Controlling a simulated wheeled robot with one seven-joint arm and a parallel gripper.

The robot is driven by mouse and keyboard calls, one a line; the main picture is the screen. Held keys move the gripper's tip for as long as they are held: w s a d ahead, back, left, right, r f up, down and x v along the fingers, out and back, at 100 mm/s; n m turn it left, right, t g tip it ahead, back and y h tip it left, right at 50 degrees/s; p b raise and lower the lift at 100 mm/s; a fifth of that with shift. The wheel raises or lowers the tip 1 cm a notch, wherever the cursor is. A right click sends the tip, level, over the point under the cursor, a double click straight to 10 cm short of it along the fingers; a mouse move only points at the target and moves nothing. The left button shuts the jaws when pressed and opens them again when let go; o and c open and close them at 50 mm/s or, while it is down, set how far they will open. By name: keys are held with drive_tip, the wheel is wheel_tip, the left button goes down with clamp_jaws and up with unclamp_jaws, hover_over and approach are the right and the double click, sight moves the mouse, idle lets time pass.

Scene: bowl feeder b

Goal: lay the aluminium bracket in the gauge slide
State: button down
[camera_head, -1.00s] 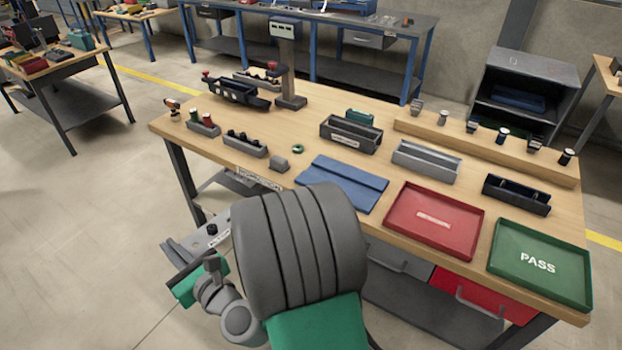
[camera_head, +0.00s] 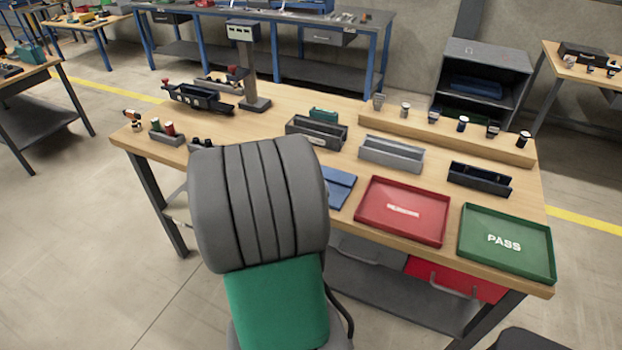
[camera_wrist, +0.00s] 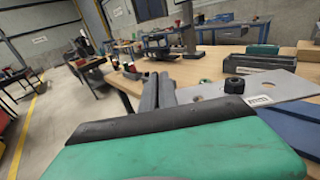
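In the wrist view, the aluminium bracket (camera_wrist: 277,86) is a flat pale grey plate with holes, a black knob-like piece and a white label marked "mm". My gripper (camera_wrist: 159,88) shows there with two dark fingers close together, and the plate sits against them. It appears shut on the bracket, though the contact is partly hidden. In the head view my arm hides the gripper and bracket. At the bench's back left stands a gauge column (camera_head: 248,65) with a display. A long dark carrier with a red knob (camera_head: 200,98), possibly the gauge slide, lies beside it.
The wooden bench holds a red tray (camera_head: 420,225), a green PASS tray (camera_head: 500,265), a blue mat (camera_head: 337,190), a grey bin (camera_head: 388,160) and dark bins. A wooden ledge (camera_head: 440,137) with several small parts runs along the back right.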

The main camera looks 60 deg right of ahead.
drive_tip(key=s+d+f+b, duration=0.1)
drive_tip(key=d+f+b, duration=0.1)
drive_tip(key=d, duration=0.2)
drive_tip(key=s+d+f+b, duration=0.1)
drive_tip(key=d+f+b, duration=0.1)
drive_tip(key=d, duration=0.3)
drive_tip(key=s+d+f+b, duration=0.1)
drive_tip(key=d+f+b, duration=0.1)
drive_tip(key=d+f, duration=0.2)
drive_tip(key=shift+s+d+f, duration=0.25)
drive_tip(key=shift+s+d, duration=0.05)
drive_tip(key=shift+d, duration=0.35)
drive_tip(key=shift+d+f+b, duration=0.15)
drive_tip(key=shift+f+b, duration=0.1)
drive_tip(key=shift+f, duration=0.7)
drive_tip(key=shift+d+f+b, duration=0.15)
drive_tip(key=shift+f+b, duration=0.1)
drive_tip(key=shift+f, duration=0.7)
drive_tip(key=shift+f, duration=0.2)
drive_tip(key=c, duration=1.6)
unclamp_jaws()
drive_tip(key=shift+c, duration=0.2)
drive_tip(key=shift+r, duration=0.1)
